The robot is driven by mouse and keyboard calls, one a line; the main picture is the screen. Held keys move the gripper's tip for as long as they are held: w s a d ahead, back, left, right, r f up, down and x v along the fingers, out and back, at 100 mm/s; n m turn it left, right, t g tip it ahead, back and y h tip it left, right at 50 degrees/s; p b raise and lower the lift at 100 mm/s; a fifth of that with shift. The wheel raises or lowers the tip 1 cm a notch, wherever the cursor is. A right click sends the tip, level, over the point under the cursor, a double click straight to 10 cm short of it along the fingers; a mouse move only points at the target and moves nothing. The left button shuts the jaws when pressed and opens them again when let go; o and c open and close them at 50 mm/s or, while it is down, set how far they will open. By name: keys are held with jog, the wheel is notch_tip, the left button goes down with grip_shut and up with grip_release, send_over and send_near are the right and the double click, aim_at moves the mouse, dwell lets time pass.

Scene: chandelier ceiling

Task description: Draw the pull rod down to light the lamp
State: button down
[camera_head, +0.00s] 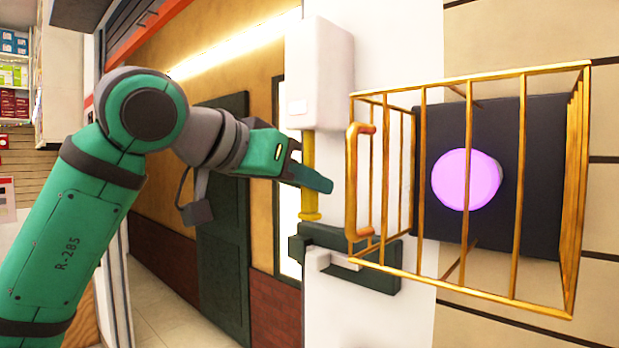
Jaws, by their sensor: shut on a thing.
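The yellow pull rod (309,204) hangs upright from the underside of a white box (318,70) on the white wall strip. It has a wider collar at its lower end. My gripper (308,177) comes in from the left and is shut on the rod at its middle, with rod showing above and below the fingers. The fingers hide the gripped part. A bright purple round piece (465,179) sits on a dark square panel (547,150) at the right. I cannot tell whether it is the lamp.
A gold barred cage (465,86) stands out from the wall around the purple piece. Its handle (352,185) is close to the right of my fingers. A dark green bracket (370,276) sits below the rod. A doorway and corridor lie behind my arm.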

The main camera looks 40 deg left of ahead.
jog(key=shift+f, duration=0.15)
jog(key=shift+r, duration=0.85)
jog(key=c, duration=0.9)
grip_release()
jog(key=v, duration=0.7)
jog(key=shift+s, duration=0.25)
dwell(1.1)
